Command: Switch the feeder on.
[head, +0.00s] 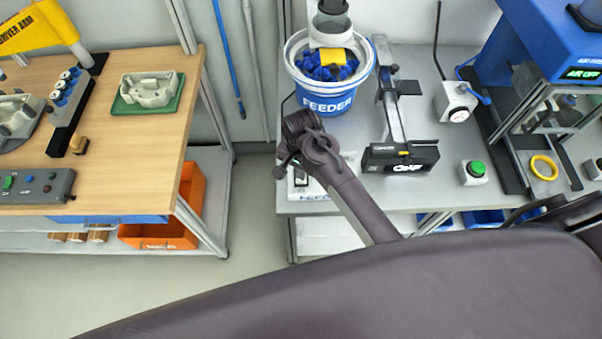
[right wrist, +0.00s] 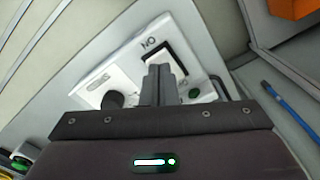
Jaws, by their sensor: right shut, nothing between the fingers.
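The feeder is a blue bucket (head: 325,98) marked FEEDER with blue parts inside, on the grey bench. Its white switch box (head: 306,190) sits at the bench's front left corner, partly hidden by my right arm. In the right wrist view the switch box (right wrist: 132,65) carries a black rocker switch (right wrist: 181,62), the word ON, a black knob (right wrist: 112,99) and a green lamp or button (right wrist: 194,93). My right gripper (right wrist: 158,70) is shut and empty, its fingertips over the box beside the rocker; I cannot tell whether they touch. My left gripper is out of view.
A track with a dark lit display (head: 400,158) runs beside the bucket. A green button (head: 475,170) and a white-topped box (head: 456,102) stand further right, near a blue press (head: 545,40). A wooden bench (head: 100,185) stands left across a floor gap.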

